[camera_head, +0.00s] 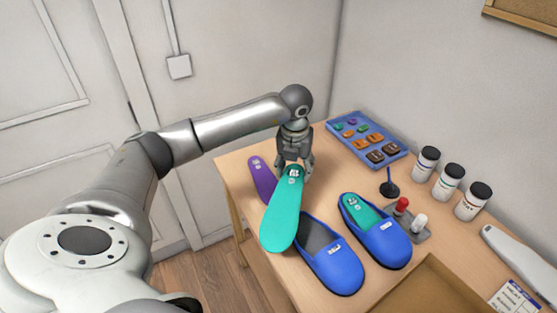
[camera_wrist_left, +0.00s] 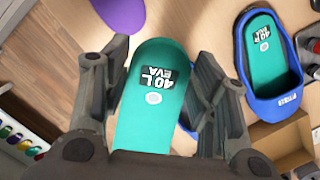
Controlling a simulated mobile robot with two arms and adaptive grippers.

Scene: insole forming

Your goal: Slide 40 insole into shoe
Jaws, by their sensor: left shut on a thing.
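My left gripper (camera_head: 294,163) is shut on a teal insole (camera_head: 283,222). In the wrist view, the fingers of my left gripper (camera_wrist_left: 161,55) stand either side of this insole (camera_wrist_left: 150,110), which is marked 40 L EVA. The insole slants toward the front of the table, its far end beside the left blue shoe (camera_head: 340,272). That shoe shows a dark grey inside with no teal in it. The right blue shoe (camera_head: 387,250) holds a teal insole (camera_head: 362,212), marked 40 R in the wrist view (camera_wrist_left: 262,55). My right gripper is out of view.
A purple insole (camera_head: 262,180) lies left of my gripper. A blue tray (camera_head: 393,160) of small pieces is at the back. Several dark-lidded jars (camera_head: 447,182), a stand with red and white knobs (camera_head: 420,236) and an open cardboard box (camera_head: 395,290) occupy the right side.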

